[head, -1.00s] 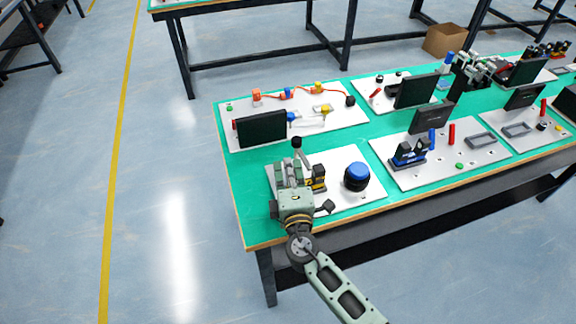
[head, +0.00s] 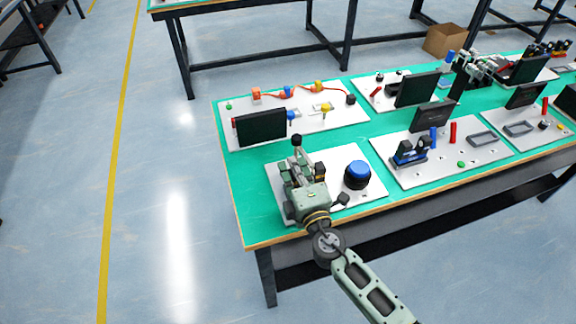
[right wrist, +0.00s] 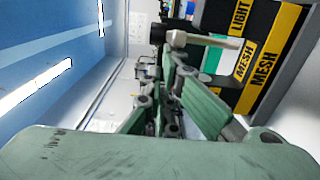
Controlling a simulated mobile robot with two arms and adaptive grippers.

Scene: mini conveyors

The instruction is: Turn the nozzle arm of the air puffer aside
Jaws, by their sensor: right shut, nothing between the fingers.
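My right gripper (head: 299,163) is shut and empty, over the white plate at the table's near left corner. A short grey rod with a black knob (head: 297,140) stands just beyond its fingertips; I take it for the nozzle arm. In the right wrist view the black-tipped rod (right wrist: 196,39) lies crosswise just past my shut fingers (right wrist: 168,75); I cannot tell whether they touch. A dark box with yellow labels (right wrist: 262,70) is beside the fingers. My gripper hides most of the device in the head view. My left gripper is not in view.
A blue dome on a black base (head: 357,174) stands right of my gripper on the white plate (head: 345,155). A black panel (head: 261,127) stands behind to the left. Several other boards fill the green table (head: 258,220) to the right. Bare green table lies at the left corner.

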